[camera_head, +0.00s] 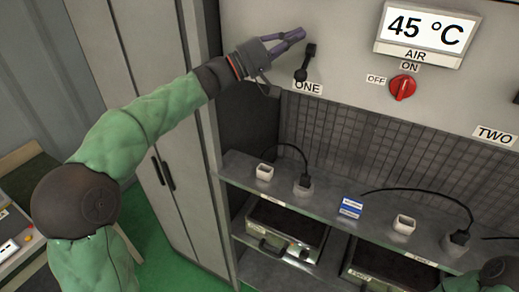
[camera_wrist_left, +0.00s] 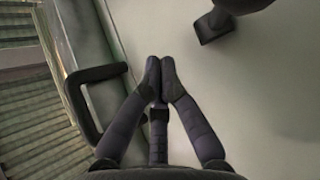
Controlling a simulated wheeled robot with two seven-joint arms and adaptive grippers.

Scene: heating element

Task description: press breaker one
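Breaker one is a black lever (camera_head: 306,62) on the pale wall panel, above the ONE label (camera_head: 307,87). Its knob is at the top and its lower end is near the label. My left gripper (camera_head: 301,36) is just left of and slightly above the lever's knob, apart from it in the picture. Its fingertips are together with nothing visible between them, as the left wrist view (camera_wrist_left: 160,72) shows. A black part, apparently the breaker lever (camera_wrist_left: 216,24), is at the top right there, clear of the fingers. My right gripper is not visible; only part of that arm shows at bottom right.
A red knob (camera_head: 403,87) and a 45 °C display (camera_head: 429,29) are to the right on the panel. A TWO label (camera_head: 495,134) is farther right. A shelf (camera_head: 330,204) with sockets and cables runs below. A black handle (camera_wrist_left: 82,105) is left of the fingers.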

